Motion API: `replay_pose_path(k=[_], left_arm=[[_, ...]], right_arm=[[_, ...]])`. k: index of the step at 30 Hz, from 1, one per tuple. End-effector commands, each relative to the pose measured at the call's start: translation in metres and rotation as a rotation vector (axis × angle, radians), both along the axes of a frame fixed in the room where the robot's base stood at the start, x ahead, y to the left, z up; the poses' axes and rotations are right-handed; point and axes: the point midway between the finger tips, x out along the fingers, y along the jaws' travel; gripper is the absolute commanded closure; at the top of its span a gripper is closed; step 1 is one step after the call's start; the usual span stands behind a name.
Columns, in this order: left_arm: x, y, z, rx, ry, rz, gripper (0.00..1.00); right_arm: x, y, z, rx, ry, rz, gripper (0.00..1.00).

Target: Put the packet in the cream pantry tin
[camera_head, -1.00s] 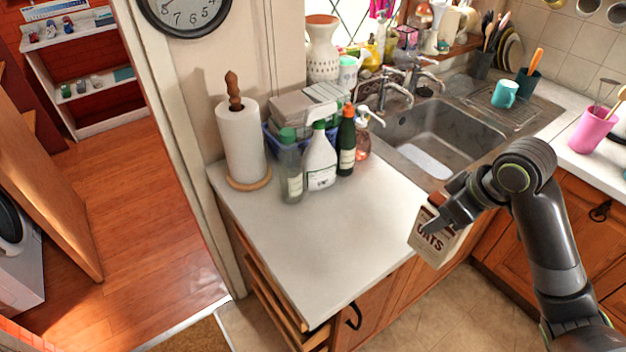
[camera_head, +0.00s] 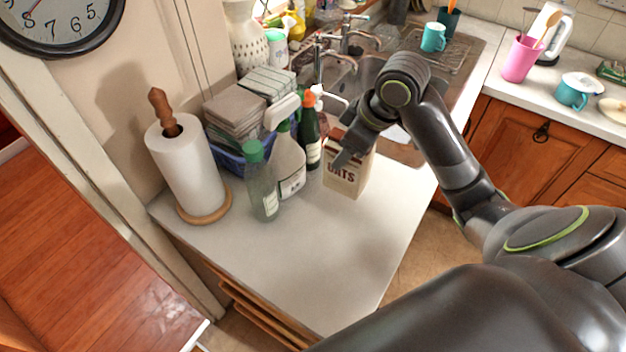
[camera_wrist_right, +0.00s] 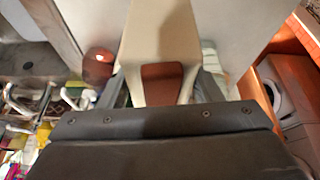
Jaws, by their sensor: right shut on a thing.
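The packet (camera_head: 345,178) is a cream and brown carton marked OATS. It is upright over the counter, beside the dark green bottle; I cannot tell whether its base touches the counter. My right gripper (camera_head: 350,147) is shut on its upper part. In the right wrist view the packet (camera_wrist_right: 160,35) fills the space between the fingers. I see no cream pantry tin in these views. My left gripper is not in view.
The counter (camera_head: 290,260) is clear in front of the packet. A paper towel roll (camera_head: 188,170), a green-capped bottle (camera_head: 262,185), a spray bottle (camera_head: 289,165) and a dark green bottle (camera_head: 309,135) stand left of it. The sink lies behind my right arm.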

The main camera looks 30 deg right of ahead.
Motion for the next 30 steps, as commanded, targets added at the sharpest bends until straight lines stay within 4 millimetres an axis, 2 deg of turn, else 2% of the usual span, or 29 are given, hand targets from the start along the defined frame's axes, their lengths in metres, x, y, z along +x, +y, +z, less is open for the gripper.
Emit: replay_pose_path(k=[1, 3, 8, 15, 19, 30], left_arm=[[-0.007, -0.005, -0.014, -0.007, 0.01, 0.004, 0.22], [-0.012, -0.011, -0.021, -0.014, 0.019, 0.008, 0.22], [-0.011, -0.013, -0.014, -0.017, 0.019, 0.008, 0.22], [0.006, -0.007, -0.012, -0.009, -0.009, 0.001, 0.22], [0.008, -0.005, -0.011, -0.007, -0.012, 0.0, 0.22], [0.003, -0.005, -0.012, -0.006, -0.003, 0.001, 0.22]], right_arm=[[0.0, 0.0, -0.013, 0.001, -0.002, 0.0, 0.87], [0.0, 0.0, -0.021, 0.002, 0.0, -0.001, 0.87], [0.0, 0.001, -0.043, 0.003, 0.001, -0.001, 0.87], [-0.001, 0.001, -0.067, 0.003, 0.002, -0.001, 0.87], [0.0, 0.001, -0.083, 0.003, 0.002, 0.0, 0.87], [0.0, 0.0, -0.089, 0.0, -0.002, 0.001, 0.87]])
